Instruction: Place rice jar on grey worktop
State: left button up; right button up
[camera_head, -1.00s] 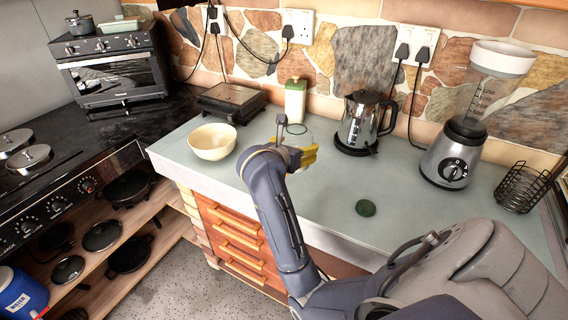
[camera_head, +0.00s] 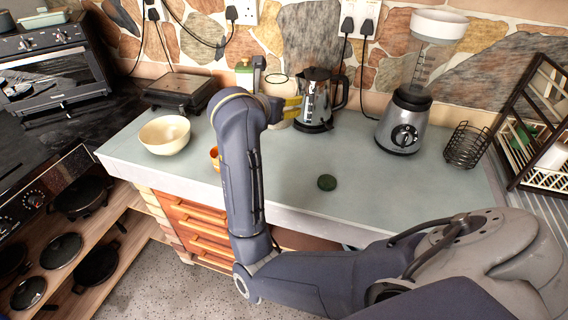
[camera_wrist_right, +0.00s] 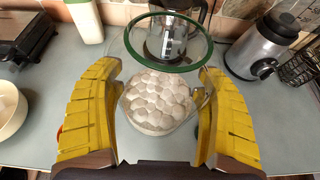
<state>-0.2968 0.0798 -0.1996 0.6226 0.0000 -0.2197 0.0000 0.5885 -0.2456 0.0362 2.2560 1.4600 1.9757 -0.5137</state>
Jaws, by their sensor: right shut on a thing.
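The rice jar (camera_wrist_right: 160,100) is clear glass with a green rim and pale lumpy contents. In the right wrist view it stands between the yellow fingers of my right gripper (camera_wrist_right: 158,118), which is shut on it. In the head view my right gripper (camera_head: 291,106) is at the back of the grey worktop (camera_head: 400,190), just left of the kettle. Only part of the jar (camera_head: 277,84) shows there, behind my wrist. I cannot tell whether its base touches the worktop. My left gripper is out of view.
A kettle (camera_head: 318,98) stands close by on the right, with a blender (camera_head: 402,130) and wire basket (camera_head: 467,146) beyond. A cream bowl (camera_head: 164,135) stands left. The front right worktop is mostly clear.

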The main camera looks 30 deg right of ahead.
notch_tip(320, 180, down, 19)
dwell(0.8)
jog(key=o, duration=1.6)
jog(key=shift+a+f, duration=0.1)
jog(key=shift+f, duration=0.05)
jog(key=shift+c, duration=0.2)
jog(key=shift+r, duration=0.2)
jog(key=v, duration=0.6)
jog(key=shift+s+a, duration=0.2)
jog(key=shift+a, duration=0.15)
jog(key=shift+s+a+r, duration=0.2)
